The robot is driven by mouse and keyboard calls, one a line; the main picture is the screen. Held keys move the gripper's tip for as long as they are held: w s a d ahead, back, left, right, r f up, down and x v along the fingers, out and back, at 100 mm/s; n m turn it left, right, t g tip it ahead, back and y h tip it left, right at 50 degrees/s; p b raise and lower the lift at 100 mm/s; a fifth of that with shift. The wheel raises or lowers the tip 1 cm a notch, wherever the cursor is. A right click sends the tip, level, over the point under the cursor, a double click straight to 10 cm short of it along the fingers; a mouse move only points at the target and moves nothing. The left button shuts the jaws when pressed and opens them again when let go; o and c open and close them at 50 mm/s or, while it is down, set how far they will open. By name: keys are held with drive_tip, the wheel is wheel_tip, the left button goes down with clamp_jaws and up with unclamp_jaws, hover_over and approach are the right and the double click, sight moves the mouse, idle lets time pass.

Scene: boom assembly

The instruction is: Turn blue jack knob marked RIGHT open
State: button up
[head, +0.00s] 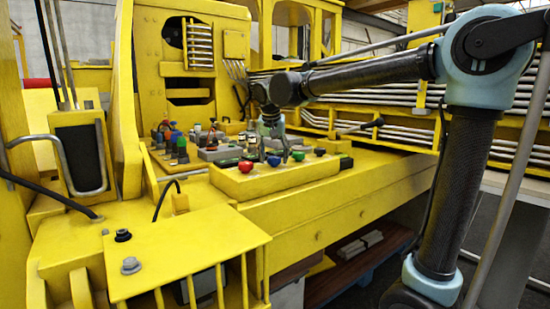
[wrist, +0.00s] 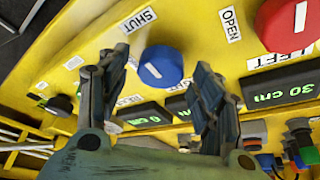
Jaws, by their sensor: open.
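The blue knob (wrist: 161,67) sits on the yellow panel in the wrist view, with a short white line on its face. It also shows in the head view (head: 273,161), below my gripper. A SHUT label (wrist: 138,20) is above left of it and an OPEN label (wrist: 229,25) above right, nearer the red knob (wrist: 285,25). Labels below the blue knob are partly hidden by my fingers. My gripper (wrist: 158,72) is open. Its fingers appear on either side of the blue knob, with visible gaps; I cannot tell the height between them.
A display reading 30 cm (wrist: 278,92) and another reading 0 cm (wrist: 140,117) lie below the knobs. A green knob (head: 298,156) and several other controls crowd the yellow console (head: 320,178).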

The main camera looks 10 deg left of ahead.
drive_tip(key=shift+f, duration=0.2)
drive_tip(key=c, duration=1)
drive_tip(key=shift+c, duration=0.2)
drive_tip(key=n, duration=0.2)
drive_tip(key=n+y, duration=0.1)
drive_tip(key=n, duration=0.1)
drive_tip(key=shift+w+d+y, duration=0.1)
drive_tip(key=shift+d+y, duration=0.1)
drive_tip(key=shift+y, duration=0.1)
drive_tip(key=n, duration=0.2)
drive_tip(key=n+g+y, duration=0.1)
drive_tip(key=n, duration=0.2)
drive_tip(key=shift+w+d+g, duration=0.1)
drive_tip(key=shift+g, duration=0.2)
drive_tip(key=n, duration=0.2)
drive_tip(key=n+g+y, duration=0.1)
drive_tip(key=n, duration=0.1)
drive_tip(key=shift+w+n+g, duration=0.1)
drive_tip(key=shift+n+g, duration=0.2)
drive_tip(key=shift+w+n+g, duration=0.1)
drive_tip(key=shift+n+g, duration=0.7)
drive_tip(key=shift+n, duration=1.3)
